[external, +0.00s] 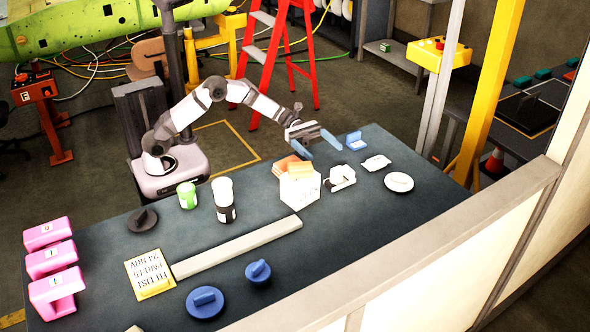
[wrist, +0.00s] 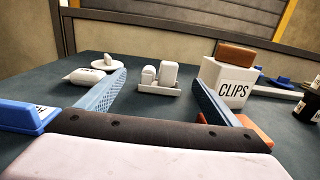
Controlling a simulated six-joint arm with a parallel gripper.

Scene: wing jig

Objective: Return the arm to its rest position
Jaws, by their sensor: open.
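My gripper (external: 318,140) is open and empty, held above the far side of the dark table (external: 330,230). In the wrist view its two blue fingers stand wide apart with nothing between them (wrist: 160,108). In the external view it is above and behind a white box (external: 299,191) with orange blocks (external: 294,167) in and by it. The wrist view shows this box labelled CLIPS (wrist: 232,84). My arm reaches out from its base beside the table, bent at the elbow.
A white tray with white parts (external: 341,178), a white dish (external: 399,182) and a blue item (external: 355,141) lie near my gripper. Cups (external: 223,195), a long grey bar (external: 237,247), blue knobbed pieces (external: 205,302) and pink holders (external: 52,270) stand farther left. A low wall (external: 420,265) borders the table.

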